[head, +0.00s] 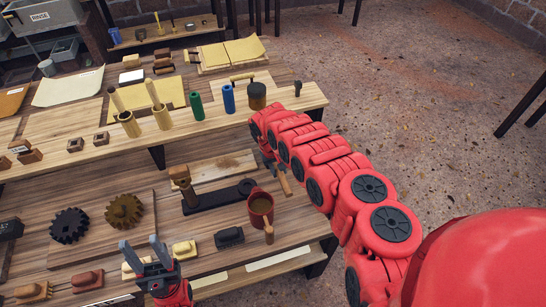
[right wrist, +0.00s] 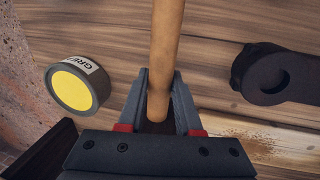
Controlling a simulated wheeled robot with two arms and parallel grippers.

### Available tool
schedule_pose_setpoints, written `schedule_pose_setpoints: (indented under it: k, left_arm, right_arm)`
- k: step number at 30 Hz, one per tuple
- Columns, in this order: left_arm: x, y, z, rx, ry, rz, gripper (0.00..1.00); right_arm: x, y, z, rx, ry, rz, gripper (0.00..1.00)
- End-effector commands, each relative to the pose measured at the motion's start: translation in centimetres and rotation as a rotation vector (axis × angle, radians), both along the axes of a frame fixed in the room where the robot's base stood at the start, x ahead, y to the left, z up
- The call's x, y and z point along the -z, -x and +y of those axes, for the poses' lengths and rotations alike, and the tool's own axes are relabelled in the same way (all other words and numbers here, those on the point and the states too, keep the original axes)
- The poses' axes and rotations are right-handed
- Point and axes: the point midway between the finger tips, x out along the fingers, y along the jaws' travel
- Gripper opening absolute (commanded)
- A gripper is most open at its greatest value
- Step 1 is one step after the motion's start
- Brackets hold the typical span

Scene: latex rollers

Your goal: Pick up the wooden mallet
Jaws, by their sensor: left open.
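A wooden handle (right wrist: 168,50), which I take to be the wooden mallet's, lies between the fingers of my right gripper (right wrist: 162,85) in the right wrist view. The fingers sit close on both sides of it. In the head view my right gripper (head: 270,160) is partly hidden by my red arm, and the handle (head: 285,183) sticks out below it. The mallet's head cannot be made out. My left gripper (head: 147,252) is open and empty at the bottom, over the front of the bench.
A black crank-like bar (head: 215,196) lies left of my right gripper. A red mug-like pot (head: 258,219) stands in front. A grease tin (right wrist: 76,90) sits left in the wrist view. Gears (head: 124,211), small blocks and a shelf of bottles (head: 228,99) crowd the bench.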

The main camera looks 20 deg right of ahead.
Motion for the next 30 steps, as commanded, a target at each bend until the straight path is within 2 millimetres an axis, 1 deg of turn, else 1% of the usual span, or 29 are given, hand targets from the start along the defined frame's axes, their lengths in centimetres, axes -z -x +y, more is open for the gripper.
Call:
schedule_pose_setpoints:
  k: [1, 3, 4, 20, 23, 30]
  left_arm:
    - [0.0, 0.0, 0.0, 0.000, 0.000, 0.000, 0.50]
    - [0.0, 0.0, 0.0, 0.000, 0.000, 0.000, 0.50]
    - [0.0, 0.0, 0.0, 0.000, 0.000, 0.000, 0.50]
    - [0.0, 0.0, 0.0, 0.000, 0.000, 0.000, 0.50]
    - [0.1, 0.0, 0.0, 0.000, 0.000, 0.000, 0.50]
    - [0.3, 0.0, 0.0, 0.000, 0.000, 0.000, 0.50]
  right_arm:
    - [0.0, 0.0, 0.0, 0.000, 0.000, 0.000, 0.16]
    - [0.0, 0.0, 0.0, 0.000, 0.000, -0.001, 0.03]
    - [0.0, 0.0, 0.0, 0.000, 0.000, -0.001, 0.00]
    - [-0.2, -0.2, 0.0, -0.001, 0.000, -0.003, 0.00]
    - [-0.5, -0.4, 0.0, -0.001, 0.000, -0.004, 0.00]
    - [-2.0, -1.1, 0.3, -0.003, 0.000, -0.008, 0.00]
